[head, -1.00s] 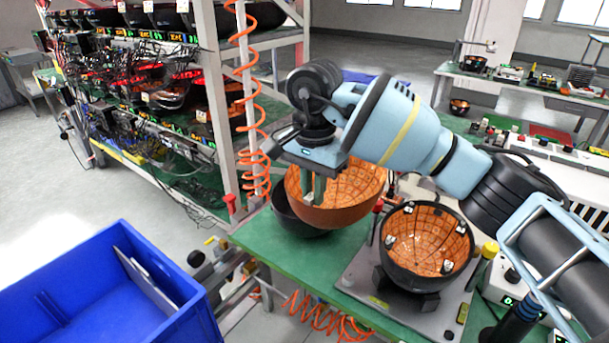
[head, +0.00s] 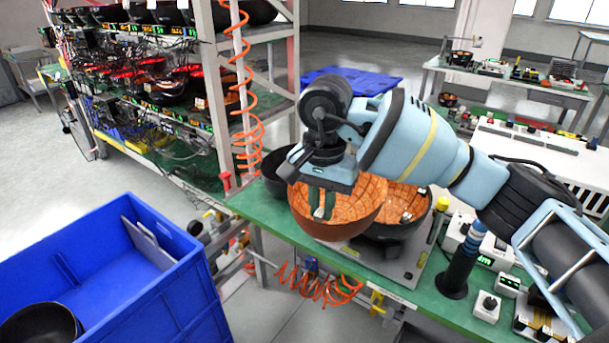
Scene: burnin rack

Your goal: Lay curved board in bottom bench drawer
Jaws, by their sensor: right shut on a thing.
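The curved board (head: 345,222) is a copper-brown bowl-shaped shell with a gridded orange inside. My right gripper (head: 322,205) is shut on it, with its fingers reaching down inside the bowl. The board hangs over the green bench (head: 242,203), in front of a dark fixture bowl (head: 405,233) with an orange inside, and partly hides it. Whether they touch is unclear. My left gripper is not in view. I cannot make out the bottom bench drawer.
A black bowl (head: 274,170) stands behind the board on the bench. A blue bin (head: 180,290) with another dark bowl (head: 40,325) is at lower left. A coiled orange hose (head: 318,284) hangs below the bench front. A black post (head: 459,268) and small boxes stand at right.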

